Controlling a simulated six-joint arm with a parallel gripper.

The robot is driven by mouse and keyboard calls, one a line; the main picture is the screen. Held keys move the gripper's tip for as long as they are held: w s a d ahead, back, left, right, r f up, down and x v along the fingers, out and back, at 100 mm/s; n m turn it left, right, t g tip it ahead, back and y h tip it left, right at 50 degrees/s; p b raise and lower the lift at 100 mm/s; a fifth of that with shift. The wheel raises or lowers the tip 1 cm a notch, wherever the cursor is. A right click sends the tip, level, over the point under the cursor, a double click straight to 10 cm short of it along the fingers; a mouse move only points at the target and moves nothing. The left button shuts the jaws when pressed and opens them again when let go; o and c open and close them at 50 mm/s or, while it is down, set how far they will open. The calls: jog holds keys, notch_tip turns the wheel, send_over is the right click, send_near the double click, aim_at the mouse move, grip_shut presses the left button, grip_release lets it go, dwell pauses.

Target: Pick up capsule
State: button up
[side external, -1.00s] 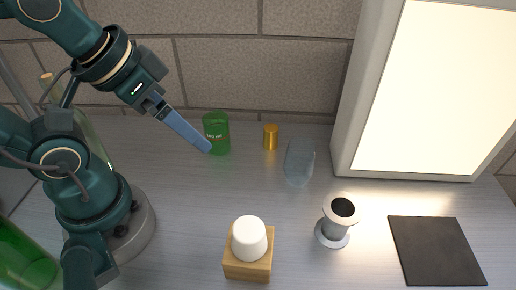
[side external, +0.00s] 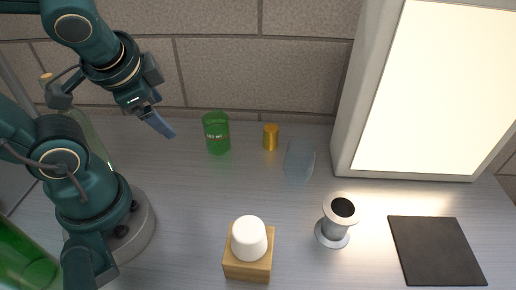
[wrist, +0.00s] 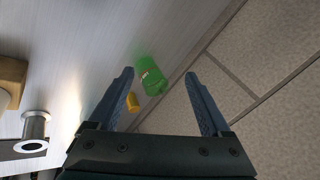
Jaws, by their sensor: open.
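The capsule, a small gold cylinder (side external: 271,137), stands upright on the grey bench near the back wall, between a green beaker and a clear glass. In the wrist view the capsule (wrist: 132,103) shows beside the inner edge of the left finger. My gripper (side external: 170,134) is in the air to the left of the green beaker, apart from the capsule. In the wrist view my gripper (wrist: 159,73) has its two blue fingers spread wide, with nothing held between them.
The green beaker (side external: 216,133) stands left of the capsule, the clear glass (side external: 299,160) right of it. A white stopper (side external: 249,238) on a wooden block (side external: 247,268), a metal spool-shaped piece (side external: 333,232) and a dark mat (side external: 436,250) are nearer. A lit panel (side external: 430,95) stands right.

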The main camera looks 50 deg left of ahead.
jog(key=w+a+m+y, duration=0.4)
jog(key=a+m+y, duration=0.1)
jog(key=a+m, duration=0.1)
jog(key=m+t, duration=0.7)
jog(key=m, duration=0.9)
send_over(268, 131)
jog(key=s+a, duration=0.2)
jog(key=a, duration=0.3)
notch_tip(268, 131, down, 4)
jog(key=d+f+m+h, duration=0.2)
jog(key=d, duration=0.1)
jog(key=d+f+m+t, duration=0.1)
jog(key=m, duration=0.1)
jog(key=shift+w+d+f+h, duration=0.15)
jog(key=shift+w+f+h, duration=0.2)
jog(key=shift+f+h, duration=0.05)
jog(key=f, duration=0.1)
jog(key=d+f+m, duration=0.1)
jog(key=s+f+h, duration=0.1)
jog(key=shift+d+m, duration=0.35)
jog(key=shift+m, duration=0.05)
jog(key=shift+x, duration=2.5)
jog(key=shift+r, duration=0.1)
jog(key=c, duration=0.8)
